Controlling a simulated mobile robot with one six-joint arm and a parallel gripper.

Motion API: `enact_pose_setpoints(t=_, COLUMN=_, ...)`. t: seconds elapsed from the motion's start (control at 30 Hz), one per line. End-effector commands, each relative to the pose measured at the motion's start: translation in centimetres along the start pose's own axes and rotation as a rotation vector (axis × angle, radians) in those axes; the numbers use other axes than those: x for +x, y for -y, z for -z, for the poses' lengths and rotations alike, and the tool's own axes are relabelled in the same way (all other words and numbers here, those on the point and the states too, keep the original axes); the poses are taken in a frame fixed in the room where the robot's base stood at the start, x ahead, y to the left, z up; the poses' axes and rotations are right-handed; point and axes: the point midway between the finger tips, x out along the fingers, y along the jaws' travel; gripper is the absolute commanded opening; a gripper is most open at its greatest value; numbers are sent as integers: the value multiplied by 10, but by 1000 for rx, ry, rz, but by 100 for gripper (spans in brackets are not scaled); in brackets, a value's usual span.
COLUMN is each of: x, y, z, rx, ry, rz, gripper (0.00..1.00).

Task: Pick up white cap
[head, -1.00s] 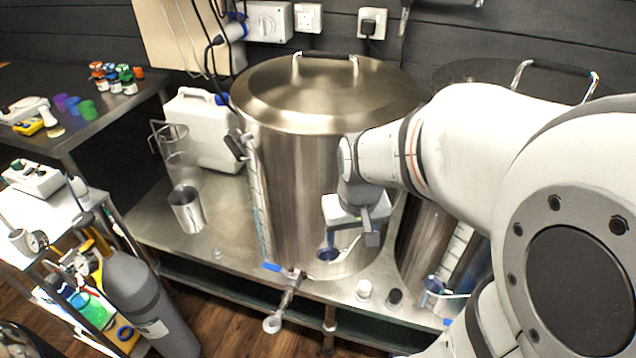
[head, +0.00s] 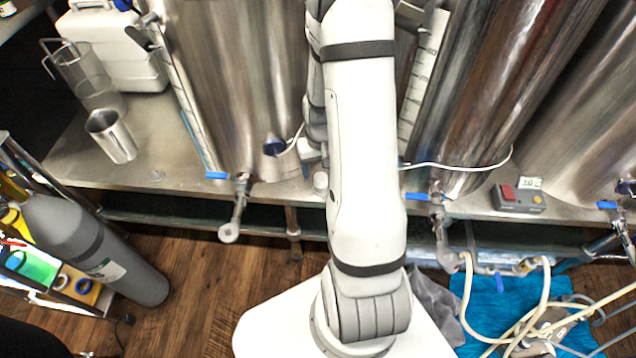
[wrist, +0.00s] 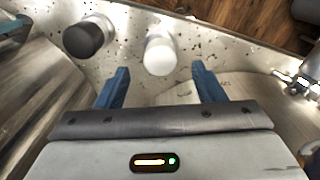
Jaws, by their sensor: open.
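The white cap (wrist: 160,55) stands on the steel bench in the wrist view, a short way beyond the gap between my fingers. It also shows small in the head view (head: 320,181), just left of my arm. My gripper (wrist: 157,82) is open and empty, its two blue fingers apart, with the cap roughly in line with the gap between them. The fingers do not touch the cap. In the head view my arm hides most of the gripper.
A black cap (wrist: 88,37) stands close to the left of the white cap. A valve with a blue handle (head: 217,175) juts over the bench's front edge. A steel jug (head: 112,138) stands farther left.

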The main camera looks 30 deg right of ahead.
Motion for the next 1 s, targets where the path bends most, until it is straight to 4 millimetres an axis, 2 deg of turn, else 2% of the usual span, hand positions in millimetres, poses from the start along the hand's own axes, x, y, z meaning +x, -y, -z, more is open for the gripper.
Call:
enact_pose_setpoints(t=0.2, x=35, y=1, z=-4, rx=0, ry=4, rz=0, gripper=62)
enact_pose_setpoints(t=0.3, x=46, y=1, z=-4, rx=0, ry=3, rz=0, gripper=62)
enact_pose_setpoints(t=0.63, x=50, y=1, z=-3, rx=1, ry=1, rz=0, gripper=62)
enact_pose_setpoints(t=1.0, x=50, y=0, z=-3, rx=2, ry=1, rz=0, gripper=31)
